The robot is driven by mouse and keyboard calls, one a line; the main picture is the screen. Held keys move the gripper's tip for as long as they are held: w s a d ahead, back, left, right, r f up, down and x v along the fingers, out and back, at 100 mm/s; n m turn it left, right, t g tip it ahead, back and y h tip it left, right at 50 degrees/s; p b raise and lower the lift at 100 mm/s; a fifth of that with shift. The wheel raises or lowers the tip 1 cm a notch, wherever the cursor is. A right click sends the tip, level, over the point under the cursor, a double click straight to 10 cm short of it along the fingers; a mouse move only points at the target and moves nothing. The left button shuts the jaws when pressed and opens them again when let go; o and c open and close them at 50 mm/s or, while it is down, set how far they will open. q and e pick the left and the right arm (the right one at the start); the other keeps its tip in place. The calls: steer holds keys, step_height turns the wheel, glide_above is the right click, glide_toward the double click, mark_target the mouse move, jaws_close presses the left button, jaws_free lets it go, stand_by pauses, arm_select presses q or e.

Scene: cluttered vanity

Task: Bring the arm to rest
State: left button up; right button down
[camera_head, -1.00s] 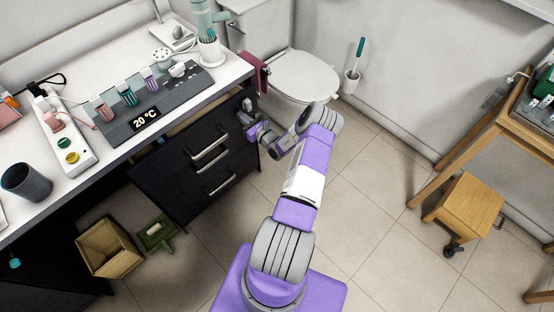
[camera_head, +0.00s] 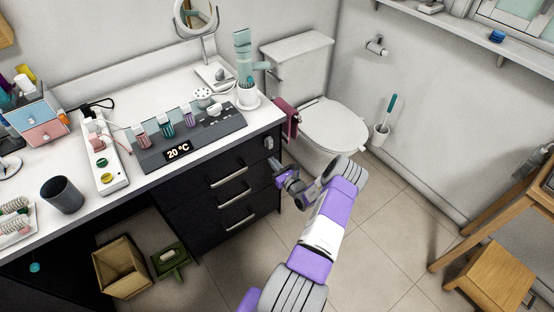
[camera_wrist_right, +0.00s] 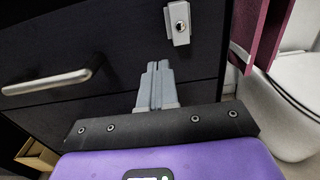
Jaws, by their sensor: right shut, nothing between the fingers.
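My right arm, purple and grey, reaches from the bottom of the head view toward the dark drawer unit (camera_head: 225,188). My right gripper (camera_head: 273,163) is beside the right end of the drawer fronts, near the small lock plate (camera_head: 268,143). In the right wrist view the gripper's two grey fingers (camera_wrist_right: 157,84) are together with nothing between them. They point at the dark drawer front, below the lock plate (camera_wrist_right: 179,22). Whether the fingertips touch the front I cannot tell. My left gripper is not in view.
A drawer handle (camera_wrist_right: 47,82) lies left of the fingers. A maroon towel (camera_head: 286,118) hangs at the counter's right end, near the toilet (camera_head: 333,125). A cardboard box (camera_head: 122,268) and a wooden stool (camera_head: 492,277) stand on the floor.

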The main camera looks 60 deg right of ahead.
steer(key=p+v, duration=0.1)
steer(key=v, duration=0.6)
steer(key=shift+a, duration=0.25)
steer(key=w+a+f+n+g+y, duration=0.1)
steer(key=w+a+n+y, duration=0.3)
steer(key=a, duration=0.5)
steer(key=w+a+f+n+g+y, duration=0.1)
steer(key=w+a+f+n+y, duration=0.15)
steer(key=a+y, duration=0.5)
steer(key=w+a+n+g+y, duration=0.1)
steer(key=w+a+n+y, duration=0.25)
steer(key=a, duration=0.65)
steer(key=s+a+n+g+h, duration=0.1)
steer(key=s+a+n+g, duration=0.2)
steer(key=a+n, duration=0.5)
steer(key=s+a+f+n+g+h, duration=0.1)
steer(key=s+a+n+g, duration=0.3)
steer(key=a+n, duration=0.4)
steer(key=s+a+n+g+h, duration=0.1)
steer(key=s+a+n+g, duration=0.2)
steer(key=a+n+g, duration=0.2)
steer(key=a+n, duration=0.3)
steer(key=n, duration=0.4)
steer(key=shift+s+a+f+g, duration=0.2)
steer(key=shift+s+g, duration=0.15)
steer(key=shift+g, duration=0.05)
